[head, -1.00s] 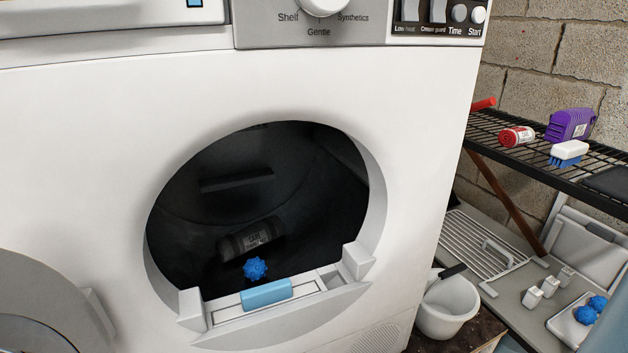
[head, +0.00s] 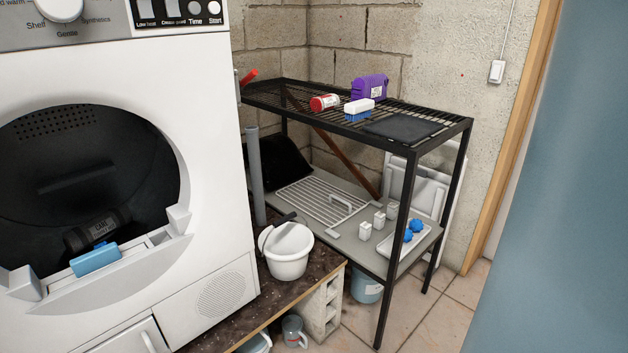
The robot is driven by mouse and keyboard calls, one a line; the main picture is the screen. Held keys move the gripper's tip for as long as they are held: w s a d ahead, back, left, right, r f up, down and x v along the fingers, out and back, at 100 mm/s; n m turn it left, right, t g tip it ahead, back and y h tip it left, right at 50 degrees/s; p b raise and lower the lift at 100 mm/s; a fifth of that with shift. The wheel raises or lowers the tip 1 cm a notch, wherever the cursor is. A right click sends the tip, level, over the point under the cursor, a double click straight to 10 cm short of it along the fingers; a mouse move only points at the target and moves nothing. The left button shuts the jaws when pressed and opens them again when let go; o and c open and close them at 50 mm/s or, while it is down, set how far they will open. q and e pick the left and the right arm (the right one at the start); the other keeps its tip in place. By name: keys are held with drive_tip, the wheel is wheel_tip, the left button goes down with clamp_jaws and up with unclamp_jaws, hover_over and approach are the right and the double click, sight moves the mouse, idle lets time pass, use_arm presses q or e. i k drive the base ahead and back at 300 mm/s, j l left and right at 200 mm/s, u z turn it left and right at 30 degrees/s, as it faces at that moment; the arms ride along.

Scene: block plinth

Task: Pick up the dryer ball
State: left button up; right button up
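Two blue knobbly dryer balls (head: 408,236) lie close together on a white tray (head: 394,248) on the lower shelf of the black rack, at the right. In the dryer drum (head: 60,165) at the left, a small bit of another blue ball (head: 99,244) shows just behind the light blue latch piece (head: 95,260); most of it is hidden. A dark labelled bottle (head: 88,231) lies behind it in the drum. Neither of my grippers is in view.
The black rack (head: 440,138) carries a purple container (head: 369,88), a red bottle (head: 324,102) and a brush (head: 358,108) on top. A white bucket (head: 288,258) stands on the dark plinth top between dryer and rack. Tiled floor (head: 480,285) is open at the front right.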

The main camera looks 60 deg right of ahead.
sight(408, 236)
drive_tip(key=z, duration=2.5)
